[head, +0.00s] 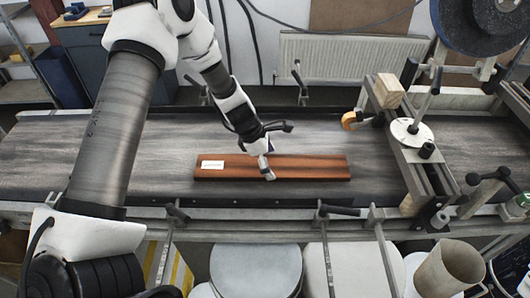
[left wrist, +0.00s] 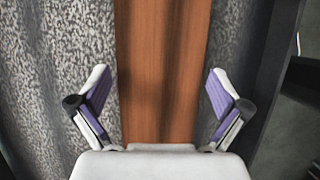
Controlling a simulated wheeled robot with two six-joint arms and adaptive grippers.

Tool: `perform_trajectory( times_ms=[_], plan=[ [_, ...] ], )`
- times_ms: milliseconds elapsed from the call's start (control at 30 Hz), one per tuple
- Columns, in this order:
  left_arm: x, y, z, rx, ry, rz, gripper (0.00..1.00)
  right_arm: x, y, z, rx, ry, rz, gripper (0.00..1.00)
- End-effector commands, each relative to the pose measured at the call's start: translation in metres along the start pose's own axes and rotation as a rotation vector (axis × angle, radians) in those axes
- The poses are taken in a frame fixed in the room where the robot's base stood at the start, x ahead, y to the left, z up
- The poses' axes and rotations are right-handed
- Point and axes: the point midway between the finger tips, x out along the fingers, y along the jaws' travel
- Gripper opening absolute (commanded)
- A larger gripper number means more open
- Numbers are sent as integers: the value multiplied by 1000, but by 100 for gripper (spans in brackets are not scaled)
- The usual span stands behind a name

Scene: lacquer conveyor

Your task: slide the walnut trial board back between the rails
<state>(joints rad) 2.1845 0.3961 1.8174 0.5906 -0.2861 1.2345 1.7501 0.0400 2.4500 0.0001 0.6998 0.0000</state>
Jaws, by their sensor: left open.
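The walnut board (head: 310,167) is a long reddish-brown piece with a white label near its left end. It lies flat on the dark conveyor belt (head: 150,150), lengthwise along it. In the left wrist view the board (left wrist: 160,50) runs between the two spread fingers of my left gripper (left wrist: 160,90), with a gap on each side. The fingers look empty; their height against the board is hard to tell. Long dark edge rails (head: 260,201) run along the belt. My right gripper is out of view.
A frame with a wooden block (head: 388,91) and a white disc (head: 411,132) crosses the belt on the right. An orange roll (head: 349,121) sits just left of it. Black-handled clamps (head: 340,210) stand along the front edge. The belt left of the board is clear.

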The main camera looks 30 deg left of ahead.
Motion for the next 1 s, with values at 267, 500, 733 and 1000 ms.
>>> perform_trajectory(
  times_ms=[267, 500, 733, 1000],
  plan=[
    [-52, 1, 1, 1, -6, 4, 100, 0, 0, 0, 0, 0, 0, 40],
    [-102, 1, 1, 0, -5, 3, 100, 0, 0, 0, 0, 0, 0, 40],
    [-114, 0, -1, -1, 0, 0, 100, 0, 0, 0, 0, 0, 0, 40],
    [-114, 0, 0, -1, 0, 0, 100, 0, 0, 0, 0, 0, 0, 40]
  ],
)
